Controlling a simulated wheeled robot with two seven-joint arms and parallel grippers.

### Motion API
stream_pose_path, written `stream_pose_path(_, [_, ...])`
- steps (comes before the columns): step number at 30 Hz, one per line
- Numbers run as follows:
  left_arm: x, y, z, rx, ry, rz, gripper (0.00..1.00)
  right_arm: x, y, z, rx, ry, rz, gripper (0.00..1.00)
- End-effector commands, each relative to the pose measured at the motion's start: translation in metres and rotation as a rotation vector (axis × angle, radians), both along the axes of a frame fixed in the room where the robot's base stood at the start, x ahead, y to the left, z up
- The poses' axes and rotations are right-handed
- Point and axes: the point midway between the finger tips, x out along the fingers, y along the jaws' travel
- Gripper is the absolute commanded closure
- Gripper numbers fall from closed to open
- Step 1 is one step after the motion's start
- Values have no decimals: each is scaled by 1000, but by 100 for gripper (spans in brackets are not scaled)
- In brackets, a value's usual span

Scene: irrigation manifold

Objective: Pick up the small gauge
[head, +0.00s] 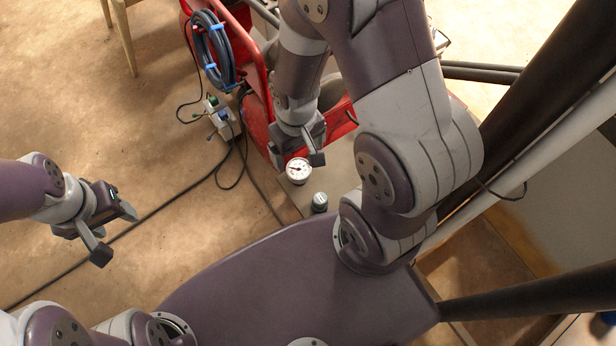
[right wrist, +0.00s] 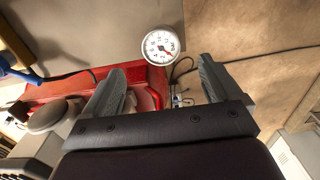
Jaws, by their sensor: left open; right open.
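The small gauge (head: 298,171) has a round white dial with a red needle and dark numbers. In the head view it shows just below the fingertips of my right gripper (head: 296,158). In the right wrist view the gauge (right wrist: 161,45) appears past the fingertips of the right gripper (right wrist: 161,72), roughly centred between the two fingers. The right gripper is open and empty; I cannot tell the exact gap to the gauge. What supports the gauge is hidden. My left gripper (head: 115,232) is open and empty, well off to the left.
Cables (head: 165,203) cross the floor. Dark pipes (head: 540,90) stand at right.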

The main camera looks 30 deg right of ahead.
Motion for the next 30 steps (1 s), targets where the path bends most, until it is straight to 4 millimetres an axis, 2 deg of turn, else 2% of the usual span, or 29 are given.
stream_pose_path(1, [0, 0, -6, 0, -1, 0, 44, -1, 0, -14, 0, 5, 0, 8])
stream_pose_path(3, [0, 0, -10, 0, -1, 0, 44, -1, 0, -29, 0, 4, 0, 8])
stream_pose_path(10, [0, 0, -20, 0, -1, 0, 44, -1, 0, -59, 0, 1, -1, 8])
stream_pose_path(15, [0, 0, -33, 0, 0, 0, 44, -3, 0, -92, 0, 2, -1, 8])
stream_pose_path(18, [0, 0, -35, 0, 0, 0, 44, -3, 0, -101, 0, 1, -1, 8])
stream_pose_path(25, [0, 0, -34, 0, 0, 0, 44, -3, 0, -101, 0, -2, -1, 8])
stream_pose_path(30, [0, 0, -34, 0, 0, 0, 44, -3, 0, -101, 0, -1, -1, 64])
